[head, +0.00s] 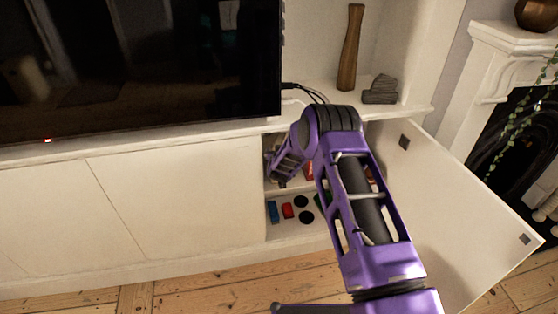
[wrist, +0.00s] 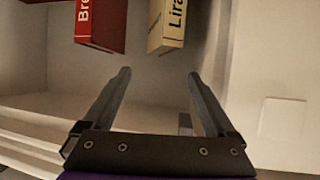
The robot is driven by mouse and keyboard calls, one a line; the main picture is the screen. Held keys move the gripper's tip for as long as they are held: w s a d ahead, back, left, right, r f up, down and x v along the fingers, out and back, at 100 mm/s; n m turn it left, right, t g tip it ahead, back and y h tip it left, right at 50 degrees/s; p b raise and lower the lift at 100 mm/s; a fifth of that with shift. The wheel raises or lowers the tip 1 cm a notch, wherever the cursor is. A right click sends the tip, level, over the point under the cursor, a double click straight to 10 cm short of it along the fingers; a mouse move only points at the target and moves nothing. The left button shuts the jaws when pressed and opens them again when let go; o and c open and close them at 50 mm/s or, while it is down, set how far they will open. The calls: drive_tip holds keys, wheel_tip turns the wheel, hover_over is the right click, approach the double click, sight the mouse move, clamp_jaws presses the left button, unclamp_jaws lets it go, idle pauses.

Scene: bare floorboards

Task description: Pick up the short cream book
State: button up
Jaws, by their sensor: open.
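The cream book (wrist: 168,26) stands in the cabinet at the top of the wrist view, with dark lettering beginning "Lira" on its spine. Its upper part is cut off by the frame edge. I cannot pick it out in the head view, where my arm covers much of the opening. My gripper (wrist: 158,77) is open and empty. Its two fingers point toward the book, which lies beyond the tips and nearer the right finger. No contact shows.
A red book (wrist: 101,24) stands left of the cream one, with a gap between. The cabinet door (head: 455,205) hangs open at right. Small items, including a blue one (head: 273,211) and a red one (head: 287,210), lie on the lower shelf. A television (head: 140,65) is above left.

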drive_tip(key=b, duration=0.1)
approach(278, 143)
drive_tip(key=x, duration=0.4)
drive_tip(key=shift+d, duration=0.15)
drive_tip(key=shift+f+b+x, duration=0.2)
drive_tip(key=shift+b+x, duration=0.4)
drive_tip(key=shift+x, duration=0.45)
drive_tip(key=shift+b+x, duration=0.95)
drive_tip(key=shift+b, duration=0.25)
drive_tip(key=shift+w+f+b, duration=0.15)
drive_tip(key=shift+w+b, duration=0.35)
drive_tip(key=shift+b, duration=0.3)
clamp_jaws()
